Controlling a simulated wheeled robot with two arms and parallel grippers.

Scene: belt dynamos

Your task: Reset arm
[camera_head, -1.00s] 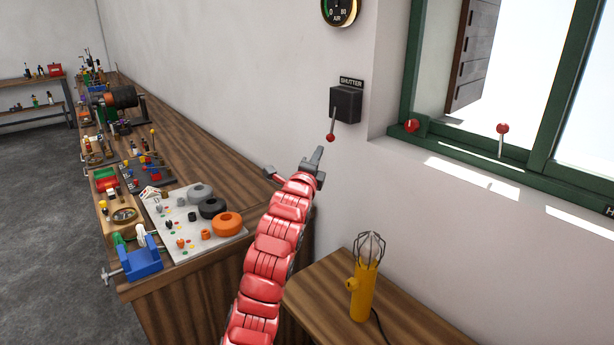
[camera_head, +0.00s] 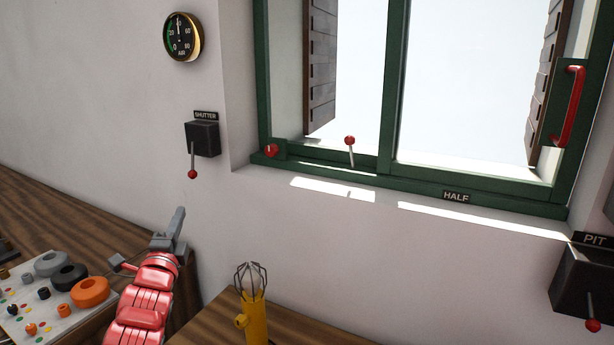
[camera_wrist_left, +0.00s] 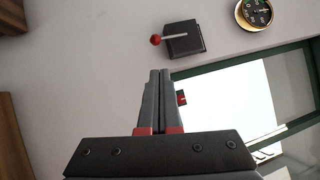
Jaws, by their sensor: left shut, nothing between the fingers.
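My left gripper (camera_head: 177,226) is at the lower left of the head view, at the end of my red arm. Its grey fingers are shut and empty, pointing up in front of the white wall. In the left wrist view the fingers (camera_wrist_left: 158,90) lie side by side with nothing between them. The black shutter lever box (camera_head: 203,139) is on the wall above the gripper, its red-knobbed handle hanging down. The box also shows in the left wrist view (camera_wrist_left: 186,40), apart from the fingertips. My right gripper is in neither view.
A yellow caged lamp (camera_head: 255,315) stands on a wooden table right of my arm. A board with grey, black and orange rings (camera_head: 90,291) lies at lower left. A green window frame (camera_head: 390,95) and a PIT lever box (camera_head: 588,282) are to the right.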

